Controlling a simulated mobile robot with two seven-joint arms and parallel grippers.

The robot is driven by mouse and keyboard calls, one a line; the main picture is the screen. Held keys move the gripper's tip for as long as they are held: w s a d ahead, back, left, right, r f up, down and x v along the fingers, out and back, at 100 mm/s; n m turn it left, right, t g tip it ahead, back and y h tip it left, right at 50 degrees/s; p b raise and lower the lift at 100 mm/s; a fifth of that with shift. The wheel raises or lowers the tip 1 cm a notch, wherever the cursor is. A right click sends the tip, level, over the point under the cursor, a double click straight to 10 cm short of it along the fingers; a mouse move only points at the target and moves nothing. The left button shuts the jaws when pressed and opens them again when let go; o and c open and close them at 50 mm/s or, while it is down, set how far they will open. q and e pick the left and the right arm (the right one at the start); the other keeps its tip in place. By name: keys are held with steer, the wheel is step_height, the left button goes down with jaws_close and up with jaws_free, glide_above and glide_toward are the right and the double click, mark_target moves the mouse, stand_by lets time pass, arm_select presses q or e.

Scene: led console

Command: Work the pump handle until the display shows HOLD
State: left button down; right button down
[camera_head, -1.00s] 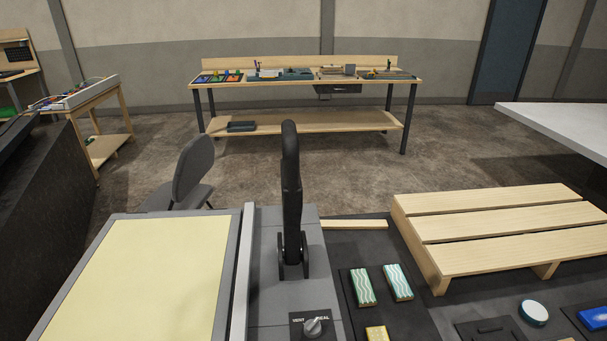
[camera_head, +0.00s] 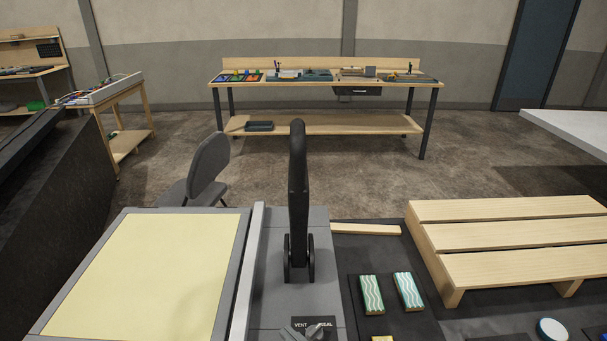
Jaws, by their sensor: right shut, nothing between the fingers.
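The black pump handle (camera_head: 298,185) stands upright in its bracket on the grey console (camera_head: 268,272), in the middle of the head view. Below it is a knob (camera_head: 314,332) on a dark plate marked VENT and SEAL. A small grey shape at the bottom edge, just left of the knob, appears to be the tip of my right gripper (camera_head: 293,333). It is shut and empty, well below the handle and apart from it; most of it is cut off. My left gripper is not in view. No display reading shows.
A pale yellow panel (camera_head: 155,275) lies left of the console. Green wavy-patterned blocks (camera_head: 371,294) and a slatted wooden pallet (camera_head: 510,240) are at right. A grey chair (camera_head: 203,170) stands behind, with a workbench (camera_head: 320,84) farther back.

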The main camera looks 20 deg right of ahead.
mark_target(298, 146)
steer(key=w+r+t, duration=0.4)
steer(key=r+t, duration=0.4)
steer(key=r, duration=0.3)
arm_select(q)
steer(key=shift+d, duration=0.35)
arm_select(e)
steer(key=s+d+r+m+t+h, duration=0.2)
steer(key=d+r+m+t+h, duration=0.3)
steer(key=r, duration=0.3)
steer(key=shift+s+r+t+h, duration=0.2)
steer(key=shift+s+t+h, duration=0.1)
steer(key=shift+t+h, duration=0.35)
steer(key=shift+r, duration=0.1)
